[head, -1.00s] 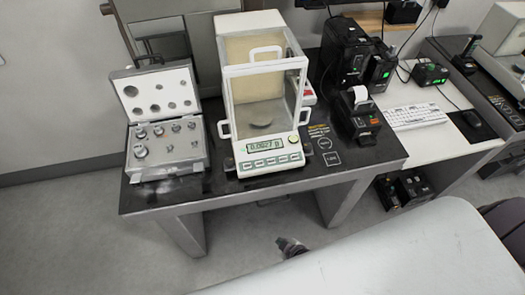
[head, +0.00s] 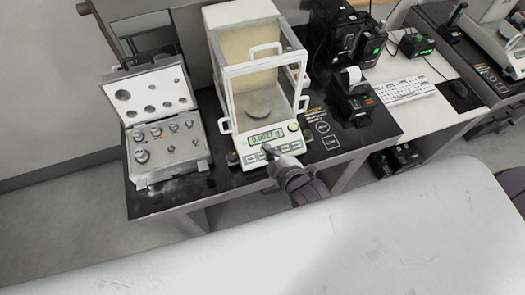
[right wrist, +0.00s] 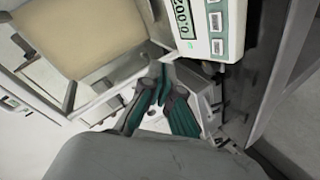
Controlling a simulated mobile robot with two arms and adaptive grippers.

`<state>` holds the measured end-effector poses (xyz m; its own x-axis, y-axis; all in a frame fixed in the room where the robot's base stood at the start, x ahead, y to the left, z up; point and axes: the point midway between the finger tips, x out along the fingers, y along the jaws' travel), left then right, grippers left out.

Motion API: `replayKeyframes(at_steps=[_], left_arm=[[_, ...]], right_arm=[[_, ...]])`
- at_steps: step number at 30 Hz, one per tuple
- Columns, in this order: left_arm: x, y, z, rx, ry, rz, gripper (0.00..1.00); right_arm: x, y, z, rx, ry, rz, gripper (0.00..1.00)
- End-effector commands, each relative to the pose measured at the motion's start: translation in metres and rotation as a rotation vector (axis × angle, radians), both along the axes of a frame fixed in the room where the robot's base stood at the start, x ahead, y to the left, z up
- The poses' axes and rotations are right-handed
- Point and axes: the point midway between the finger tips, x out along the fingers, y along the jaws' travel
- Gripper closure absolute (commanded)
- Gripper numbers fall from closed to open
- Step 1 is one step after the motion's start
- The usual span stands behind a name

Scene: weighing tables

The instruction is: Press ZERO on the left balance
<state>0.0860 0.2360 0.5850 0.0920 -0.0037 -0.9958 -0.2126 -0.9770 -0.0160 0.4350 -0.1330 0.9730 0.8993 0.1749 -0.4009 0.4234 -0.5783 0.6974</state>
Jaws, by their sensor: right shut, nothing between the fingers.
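The left balance (head: 238,100), with a glass draft shield, stands on the black-topped table. Its lit display (head: 266,137) seems to read 0.0027 g. A row of buttons (head: 253,157) lies below the display; their labels are too small to read. My right gripper (head: 268,150) is shut and empty at this front panel, hiding some middle buttons. In the right wrist view its closed fingertips (right wrist: 162,75) are beside the panel (right wrist: 207,42), where a few buttons (right wrist: 216,22) show. I cannot tell whether the tips touch anything. My left gripper is not in view.
An open case of weights (head: 165,150) stands left of the balance. A small printer (head: 353,100) and black devices (head: 335,35) stand to its right. A keyboard (head: 405,89) lies on the white desk. A pale surface (head: 330,240) fills the foreground.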

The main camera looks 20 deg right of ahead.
Motion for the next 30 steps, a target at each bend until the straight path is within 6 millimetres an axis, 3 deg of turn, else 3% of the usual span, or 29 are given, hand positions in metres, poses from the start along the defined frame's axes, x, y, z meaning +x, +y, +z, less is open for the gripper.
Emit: replayKeyframes(at_steps=[14, 27, 30], left_arm=[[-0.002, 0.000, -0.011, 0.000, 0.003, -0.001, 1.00], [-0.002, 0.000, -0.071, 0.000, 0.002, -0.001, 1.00], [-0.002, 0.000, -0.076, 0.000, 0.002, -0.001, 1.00]], right_arm=[[0.002, 0.000, -0.011, 0.001, 0.002, -0.001, 1.00], [0.021, 0.001, -0.065, 0.002, 0.000, -0.001, 1.00], [0.026, 0.001, -0.074, 0.001, 0.002, -0.001, 1.00]])
